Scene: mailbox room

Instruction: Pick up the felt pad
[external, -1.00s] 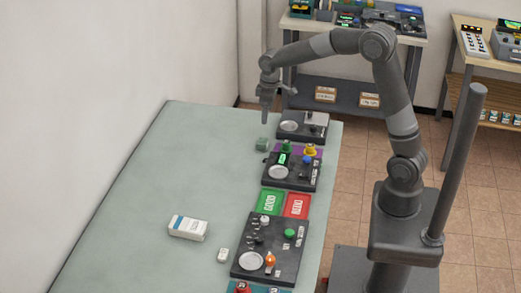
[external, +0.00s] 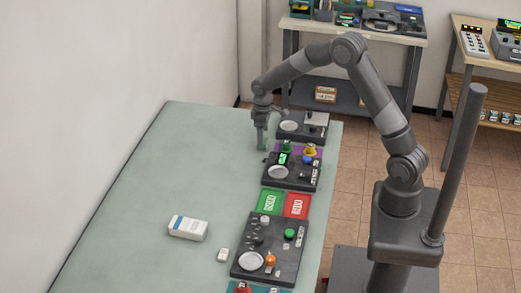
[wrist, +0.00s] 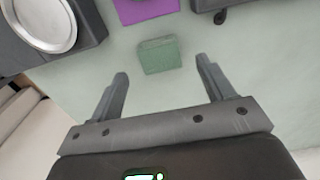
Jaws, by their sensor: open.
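The felt pad (wrist: 160,54) is a small green block on the pale green table top. In the wrist view it lies just beyond the fingertips, between their lines. My gripper (wrist: 161,67) is open, with one finger to each side and nothing held. In the external view my gripper (external: 262,144) points down at the far end of the table and largely hides the pad. I cannot tell its exact height above the table.
A dark panel with a round silver dish (wrist: 45,22) and a purple mat (wrist: 147,9) lie close to the pad. A dark panel with buttons (external: 291,171) stands close by. A white box (external: 188,228) lies nearer; the table's left side (external: 150,180) is clear.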

